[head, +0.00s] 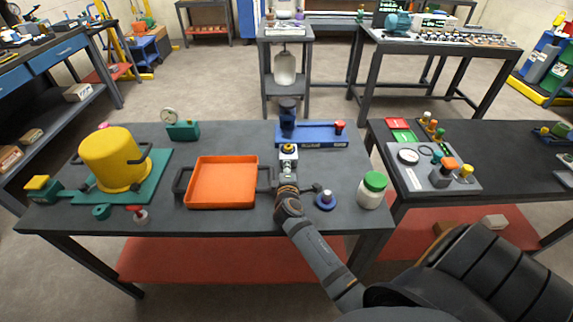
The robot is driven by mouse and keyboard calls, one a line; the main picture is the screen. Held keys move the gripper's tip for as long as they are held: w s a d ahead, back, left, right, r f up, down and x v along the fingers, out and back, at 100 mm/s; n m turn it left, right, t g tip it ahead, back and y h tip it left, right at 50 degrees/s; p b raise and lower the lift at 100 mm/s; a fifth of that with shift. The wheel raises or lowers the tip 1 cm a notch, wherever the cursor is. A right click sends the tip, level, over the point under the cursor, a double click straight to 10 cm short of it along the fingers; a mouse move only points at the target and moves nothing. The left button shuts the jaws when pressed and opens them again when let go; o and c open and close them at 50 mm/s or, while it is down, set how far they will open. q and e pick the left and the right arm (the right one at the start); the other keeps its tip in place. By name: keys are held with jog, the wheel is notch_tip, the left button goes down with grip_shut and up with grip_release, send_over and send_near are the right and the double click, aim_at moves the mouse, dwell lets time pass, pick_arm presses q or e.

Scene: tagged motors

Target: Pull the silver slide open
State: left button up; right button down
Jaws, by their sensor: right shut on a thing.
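The silver slide (289,154) is in the head view, running toward me from the front of a blue base (325,141) on the dark table. A dark upright cylinder (288,112) and a red knob (339,125) are on this base. My right gripper (287,186) is at the near end of the slide and is shut on it. The gripper hides this near end, so the exact grasp point is not clear. My left gripper is not in view.
An orange tray (222,204) with dark handles stands just left of my right gripper. A white jar with a green lid (375,180) and a small blue disc with a knob (326,204) stand to its right. A yellow pot (112,160) is farther left.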

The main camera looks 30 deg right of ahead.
jog(key=shift+w+d, duration=0.2)
jog(key=shift+w, duration=0.15)
jog(key=c, duration=1.8)
grip_release()
jog(key=shift+f, duration=0.1)
jog(key=o, duration=0.3)
jog(key=shift+o, duration=0.2)
jog(key=shift+s+r, duration=0.15)
jog(key=shift+r, duration=0.05)
jog(key=shift+a+f, duration=0.1)
jog(key=shift+f, duration=0.05)
jog(key=v, duration=0.7)
jog(key=shift+s+a, duration=0.1)
jog(key=shift+s, duration=0.1)
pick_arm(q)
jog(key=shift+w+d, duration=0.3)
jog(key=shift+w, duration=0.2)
